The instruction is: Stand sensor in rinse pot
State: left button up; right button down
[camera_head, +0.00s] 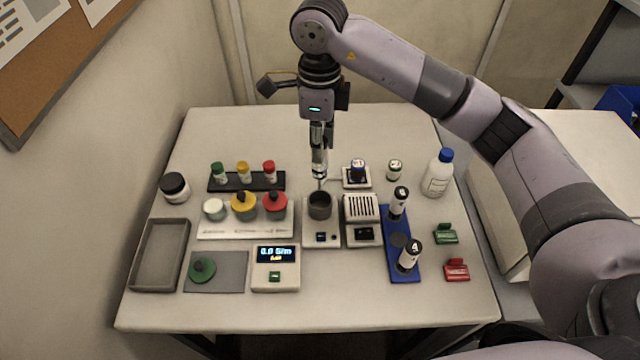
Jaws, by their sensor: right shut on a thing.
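My right gripper (319,150) hangs pointing down over the middle of the table. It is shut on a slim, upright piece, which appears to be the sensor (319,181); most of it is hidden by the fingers. The lower tip is just above or at the mouth of a dark grey open pot (320,209), which may be the rinse pot. I cannot tell whether the tip is inside. The pot stands on a white device (314,238). A meter (276,279) reading 0.0 S/m stands at the front. My left gripper is not in view.
Around the pot are a white board (246,230) with lidded pots, a vented white box (361,208) and a blue rack (403,268) with black-and-white cylinders. A blue-capped bottle (437,178) stands right. An empty grey tray (160,255) lies left. The table's back is clear.

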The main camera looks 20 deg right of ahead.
notch_tip(320, 180, down, 12)
jog(key=p, duration=0.3)
jog(key=shift+p, duration=0.3)
jog(key=shift+f, duration=0.2)
jog(key=shift+f, duration=0.1)
jog(key=shift+f+b, duration=0.15)
jog(key=shift+b, duration=0.15)
jog(key=c, duration=1.3)
grip_release()
